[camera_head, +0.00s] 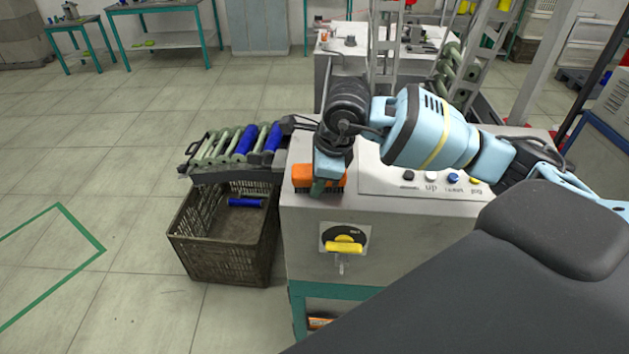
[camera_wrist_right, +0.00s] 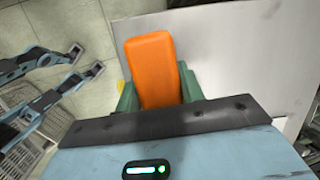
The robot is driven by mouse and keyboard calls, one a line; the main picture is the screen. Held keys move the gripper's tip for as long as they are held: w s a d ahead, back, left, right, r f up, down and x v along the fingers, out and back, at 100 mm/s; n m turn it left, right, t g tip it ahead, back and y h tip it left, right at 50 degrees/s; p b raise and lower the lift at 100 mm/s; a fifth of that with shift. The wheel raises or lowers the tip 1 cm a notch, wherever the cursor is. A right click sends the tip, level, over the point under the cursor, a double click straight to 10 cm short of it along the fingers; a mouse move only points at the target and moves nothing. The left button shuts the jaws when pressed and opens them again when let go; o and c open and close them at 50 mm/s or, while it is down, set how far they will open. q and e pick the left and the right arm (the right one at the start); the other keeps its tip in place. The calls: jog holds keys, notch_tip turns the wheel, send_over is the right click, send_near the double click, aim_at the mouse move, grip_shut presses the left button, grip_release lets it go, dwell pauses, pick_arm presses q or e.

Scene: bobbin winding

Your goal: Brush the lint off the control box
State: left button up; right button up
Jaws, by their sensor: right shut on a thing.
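The control box (camera_head: 308,225) is a light grey cabinet in the middle of the head view, with a row of buttons on a sloping panel (camera_head: 425,185) and a yellow-handled switch on its front. My right gripper (camera_head: 328,180) is shut on an orange brush (camera_head: 303,174) with dark bristles, at the box's top left front edge. The bristles look at or very near the top; contact is hard to tell. The brush also shows in the right wrist view (camera_wrist_right: 153,68) between the green fingers. No lint can be made out. My left gripper is not in the head view.
A dark crate (camera_head: 222,262) with a blue bobbin stands on the floor left of the box. Above it a rack (camera_head: 235,150) holds green and blue bobbins. Metal frames and another machine stand behind.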

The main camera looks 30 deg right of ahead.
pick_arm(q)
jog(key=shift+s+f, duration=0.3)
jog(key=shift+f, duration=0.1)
pick_arm(e)
jog(key=shift+w+d+r, duration=0.2)
jog(key=shift+w+d, duration=0.1)
jog(key=shift+w, duration=0.2)
jog(key=shift+w+d+r, duration=0.15)
jog(key=shift+w+d, duration=0.15)
jog(key=shift+w, duration=0.15)
jog(key=shift+w, duration=0.1)
jog(key=shift+w+d+b, duration=0.45)
jog(key=shift+w+d, duration=0.1)
jog(key=shift+w, duration=0.1)
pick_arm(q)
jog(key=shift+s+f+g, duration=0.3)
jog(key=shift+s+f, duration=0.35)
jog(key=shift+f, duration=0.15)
pick_arm(e)
jog(key=shift+w+d+r, duration=0.25)
jog(key=shift+w+d, duration=0.25)
jog(key=shift+w, duration=0.15)
